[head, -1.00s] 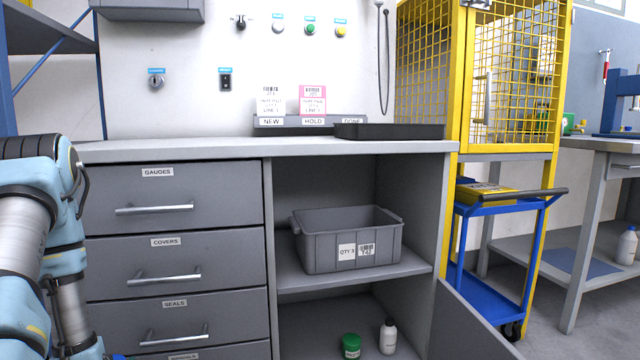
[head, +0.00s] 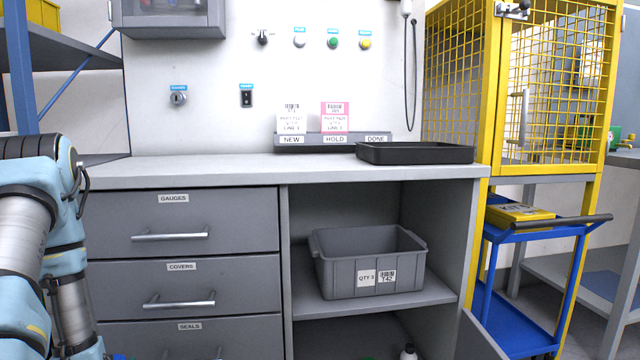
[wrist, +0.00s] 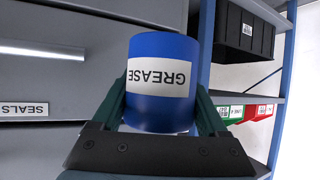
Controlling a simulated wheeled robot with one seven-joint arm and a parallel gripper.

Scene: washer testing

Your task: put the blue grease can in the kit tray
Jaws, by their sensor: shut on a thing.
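In the wrist view my gripper (wrist: 160,104) is shut on the blue grease can (wrist: 164,48). One finger is on each side of the can. Its white GREASE label reads upside down in that picture. A shallow black tray (head: 415,154), with no label that I can see, lies on the right end of the grey counter. A yellow item marked KIT (head: 520,213) lies on the blue cart at the right. I cannot tell from the pictures which is the kit tray. In the head view my arm is at the left edge and my gripper is out of sight.
The grey counter (head: 240,168) is clear left of the black tray. A card holder (head: 330,142) stands behind. Below are closed drawers (head: 180,230) and a grey bin (head: 370,262) on an open shelf. A yellow mesh cage (head: 550,90) stands right. The wrist view shows blue shelving (wrist: 208,40).

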